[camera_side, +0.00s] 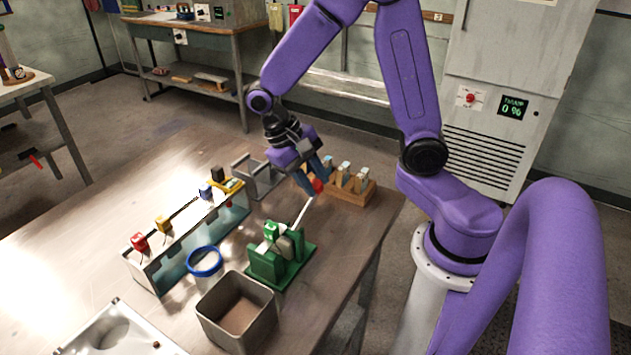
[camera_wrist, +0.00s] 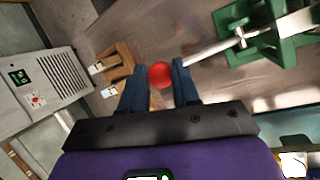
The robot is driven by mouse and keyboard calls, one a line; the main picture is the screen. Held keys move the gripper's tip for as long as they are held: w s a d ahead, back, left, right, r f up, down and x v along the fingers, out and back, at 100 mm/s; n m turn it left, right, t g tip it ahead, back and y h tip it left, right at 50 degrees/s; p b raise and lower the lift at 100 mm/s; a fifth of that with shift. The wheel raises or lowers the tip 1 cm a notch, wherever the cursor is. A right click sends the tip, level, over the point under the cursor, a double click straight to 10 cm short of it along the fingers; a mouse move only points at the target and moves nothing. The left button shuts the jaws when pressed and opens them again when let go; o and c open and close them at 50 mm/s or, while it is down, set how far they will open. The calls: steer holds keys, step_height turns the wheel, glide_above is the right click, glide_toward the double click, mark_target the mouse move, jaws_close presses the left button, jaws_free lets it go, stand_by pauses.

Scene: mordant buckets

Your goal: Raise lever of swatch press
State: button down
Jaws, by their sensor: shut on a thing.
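The swatch press (camera_side: 281,258) is green and stands on the table right of its middle in the side view. Its pale metal lever (camera_side: 303,214) slants up and away from the press and ends in a red ball knob (camera_side: 318,186). My gripper (camera_side: 316,183) is shut on the red knob. In the wrist view the knob (camera_wrist: 160,74) sits between the two blue fingers of my gripper (camera_wrist: 160,84), and the lever (camera_wrist: 215,47) runs to the green press (camera_wrist: 262,35) at upper right.
A wooden block rack (camera_side: 352,192) stands just right of my gripper. A grey stand (camera_side: 262,178) is to its left. A long trough with coloured clips (camera_side: 190,238), a blue-rimmed jar (camera_side: 205,262) and an open square bin (camera_side: 237,312) stand left and in front of the press.

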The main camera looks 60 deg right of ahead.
steer(key=shift+a+r+m+h, duration=0.3)
steer(key=shift+a+r+h, duration=0.65)
steer(key=shift+h, duration=0.25)
steer(key=c, duration=0.8)
jaws_free()
steer(key=v, duration=1.7)
steer(key=shift+w+a+r, duration=0.1)
steer(key=shift+a, duration=0.05)
steer(key=s+d+f+n+t+y, duration=0.1)
steer(key=s+f+n, duration=0.2)
steer(key=s+n, duration=0.2)
steer(key=s+d+f+n+t+y, duration=0.1)
steer(key=s+f+n+t+y, duration=0.1)
steer(key=s+f+n, duration=0.2)
steer(key=s+d+f+n+t+y, duration=0.1)
steer(key=s+f+n, duration=0.3)
steer(key=s+n, duration=0.4)
steer(key=shift+s+d+f+t+y, duration=0.15)
steer(key=shift+s+d+y, duration=0.1)
steer(key=shift+s, duration=0.35)
steer(key=shift+s+d+t+y, duration=0.1)
steer(key=shift+s+d+y, duration=0.1)
steer(key=shift+s, duration=0.45)
steer(key=shift+s+d+f+t+y, duration=0.15)
steer(key=shift+s+y, duration=0.1)
steer(key=shift+s, duration=0.35)
